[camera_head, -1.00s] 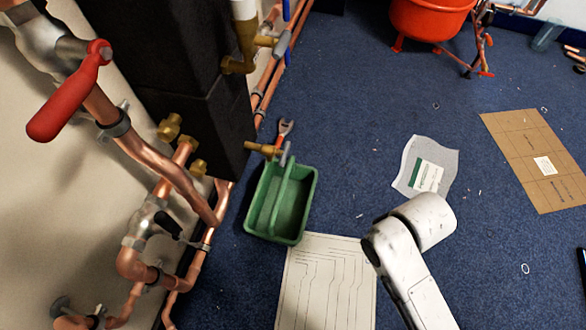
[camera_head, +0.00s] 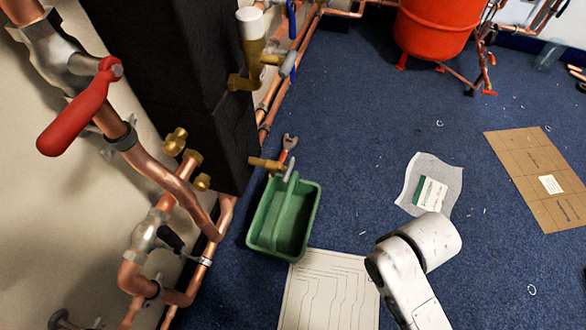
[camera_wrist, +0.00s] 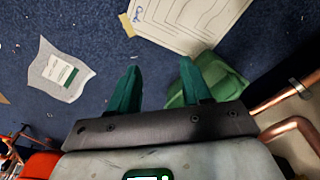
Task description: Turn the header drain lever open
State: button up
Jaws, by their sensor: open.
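A large red lever (camera_head: 80,108) sits on a valve on the copper pipe at the left of the head view. A black lever (camera_head: 171,239) is on a lower valve of the same pipework. A brass tap with a grey lever (camera_head: 291,164) shows above the green tote, and a blue lever (camera_head: 292,20) is at the top. I cannot tell which is the header drain lever. My gripper (camera_wrist: 160,64) is open and empty in the wrist view, its green fingers above the floor and apart from every lever. It is outside the head view.
A green tote (camera_head: 260,233) stands on the blue carpet, with a drawing sheet (camera_head: 330,290) in front. A black column (camera_head: 180,80) stands behind the pipes. Open carpet lies between.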

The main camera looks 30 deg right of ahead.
jog(key=shift+w+a+r+p, duration=0.1)
jog(key=shift+w+r+p, duration=0.2)
jog(key=shift+p, duration=0.1)
jog(key=shift+c, duration=1.2)
jog(key=w+a+r+n+p, duration=0.1)
jog(key=w+r+p, duration=0.1)
jog(key=w+p, duration=0.1)
jog(key=w+a+r+n+y+p, duration=0.1)
jog(key=w+r+n+p, duration=0.1)
jog(key=w+r+p, duration=0.1)
jog(key=w+a+r+n+p, duration=0.1)
jog(key=w+a+r+p, duration=0.1)
jog(key=w+p, duration=0.3)
jog(key=shift+w+r+t, duration=0.1)
jog(key=shift+r+t, duration=0.3)
jog(key=shift+r, duration=0.35)
grip_shut()
jog(key=n+y+p, duration=0.1)
jog(key=n+p, duration=0.4)
jog(key=p, duration=0.5)
send_near(286, 175)
jog(key=b+x, duration=0.1)
jog(key=x, duration=0.1)
jog(key=b+x, duration=0.3)
jog(key=x, duration=0.1)
jog(key=shift+w+a+f+b, duration=0.25)
jog(key=shift+a+f+b, duration=0.05)
jog(key=shift+b, duration=0.1)
